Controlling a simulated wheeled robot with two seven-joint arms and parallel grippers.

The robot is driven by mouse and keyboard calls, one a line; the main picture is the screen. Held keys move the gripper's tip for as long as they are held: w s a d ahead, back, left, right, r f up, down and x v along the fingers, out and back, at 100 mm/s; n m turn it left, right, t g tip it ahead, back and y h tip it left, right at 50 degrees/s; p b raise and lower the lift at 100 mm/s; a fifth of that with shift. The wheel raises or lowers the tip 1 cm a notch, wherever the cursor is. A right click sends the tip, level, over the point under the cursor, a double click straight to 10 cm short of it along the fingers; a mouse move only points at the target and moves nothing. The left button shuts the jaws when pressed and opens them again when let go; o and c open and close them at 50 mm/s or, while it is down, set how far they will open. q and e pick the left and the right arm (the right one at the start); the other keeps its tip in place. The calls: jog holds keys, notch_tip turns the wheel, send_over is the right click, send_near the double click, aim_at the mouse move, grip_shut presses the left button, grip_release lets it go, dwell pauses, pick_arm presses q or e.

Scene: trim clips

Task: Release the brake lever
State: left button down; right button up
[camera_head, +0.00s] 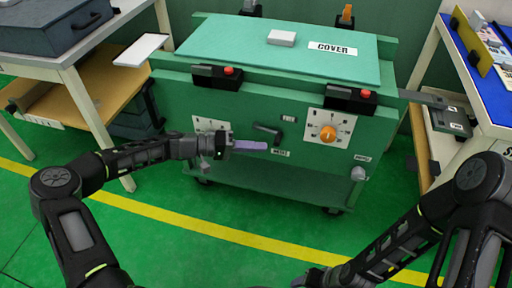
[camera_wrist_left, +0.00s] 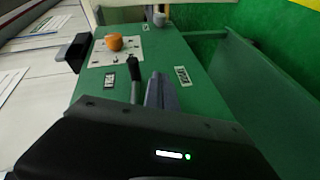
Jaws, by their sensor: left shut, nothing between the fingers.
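A green cabinet (camera_head: 170,115) on wheels stands in front of me. A black lever (camera_head: 268,131) sits on its front panel, between two white dial plates; it also shows in the left wrist view (camera_wrist_left: 134,78). I cannot tell for sure that this is the brake lever. My left gripper (camera_head: 264,146) is shut and empty, with its grey-purple fingers just below the lever in the head view. In the left wrist view the fingers (camera_wrist_left: 163,92) are beside the lever, with a narrow gap. My right gripper (camera_head: 318,278) is low at the bottom edge, and its fingers are unclear.
An orange knob (camera_head: 328,133) is on the right dial plate. A grey knob (camera_head: 358,173) is at the lower right of the panel. Black latches with red buttons (camera_head: 229,71) edge the top. Tables (camera_head: 62,65) flank the cabinet; the green floor in front is free.

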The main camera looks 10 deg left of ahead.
pick_arm(q)
jog(key=p+v, duration=0.2)
jog(key=v, duration=0.8)
jog(key=shift+a+f, duration=0.25)
jog(key=shift+a, duration=0.1)
pick_arm(e)
jog(key=shift+s+a+r, duration=0.25)
jog(key=shift+a+r, duration=0.3)
jog(key=shift+r, duration=0.15)
pick_arm(q)
jog(key=shift+w, duration=0.1)
